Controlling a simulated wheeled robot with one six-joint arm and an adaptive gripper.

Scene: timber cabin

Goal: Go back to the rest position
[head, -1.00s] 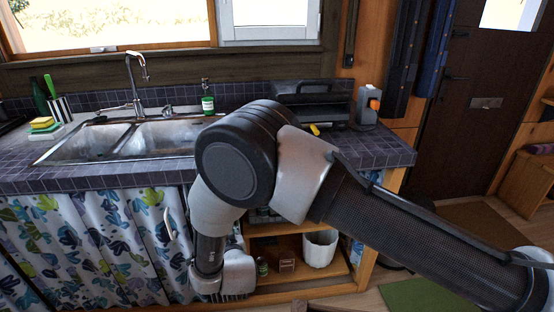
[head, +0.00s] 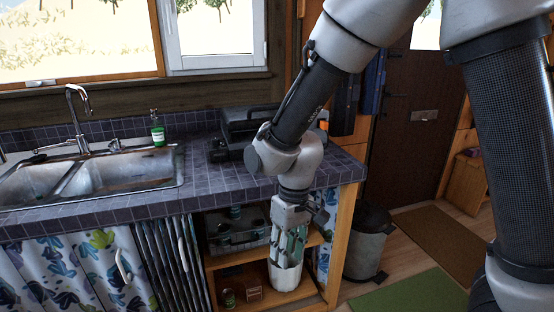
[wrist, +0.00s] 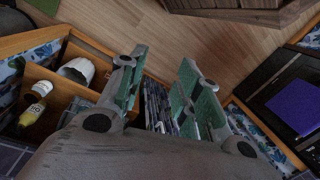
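My gripper (head: 291,250) hangs below my folded arm, fingers pointing down, in front of the open shelf unit (head: 341,235) under the counter. The wrist view shows its two green-padded fingers (wrist: 163,72) spread apart with nothing held between them. In the head view the gripper stands in front of part of a white pot (head: 285,278), which shows in the wrist view (wrist: 76,70) left of the fingers. I cannot tell from the head view how far the fingers are from the pot.
The tiled counter (head: 215,172) carries a sink (head: 125,172), a green bottle (head: 158,130) and a dark case (head: 240,130). A patterned curtain (head: 70,265) hangs left of the shelves. A grey bin (head: 368,245) stands to the right. Floor near the green mat (head: 415,295) is clear.

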